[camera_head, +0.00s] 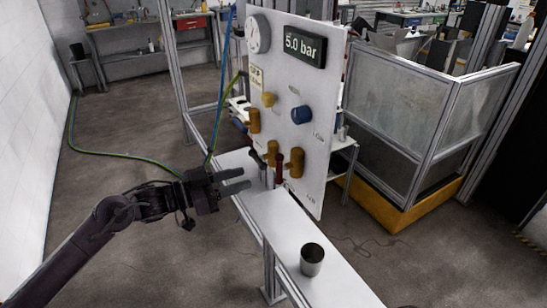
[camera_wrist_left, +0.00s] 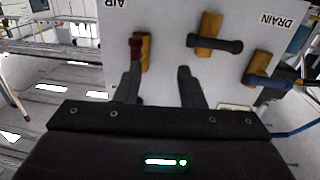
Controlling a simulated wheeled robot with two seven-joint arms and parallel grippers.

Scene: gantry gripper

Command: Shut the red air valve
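The red air valve handle (camera_head: 279,168) hangs down in front of a brass valve body (camera_head: 297,162) low on the white panel. In the left wrist view the red handle (camera_wrist_left: 136,48) lies along its brass body (camera_wrist_left: 145,55), below the "AIR" label (camera_wrist_left: 115,3). My left gripper (camera_head: 236,180) is open and empty, left of the valve in the head view. In the wrist view its fingers (camera_wrist_left: 160,75) are spread, and the left fingertip is close to the red handle's lower end; I cannot tell if they touch. My right gripper is not in view.
The panel (camera_head: 325,110) also carries a gauge (camera_head: 258,34), a "5.0 bar" display (camera_head: 304,46) and a blue knob (camera_head: 301,114). A black-handled valve (camera_wrist_left: 215,43) and a blue-handled drain valve (camera_wrist_left: 268,82) sit beside the red one. A dark cup (camera_head: 312,260) stands on the white bench (camera_head: 285,225).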

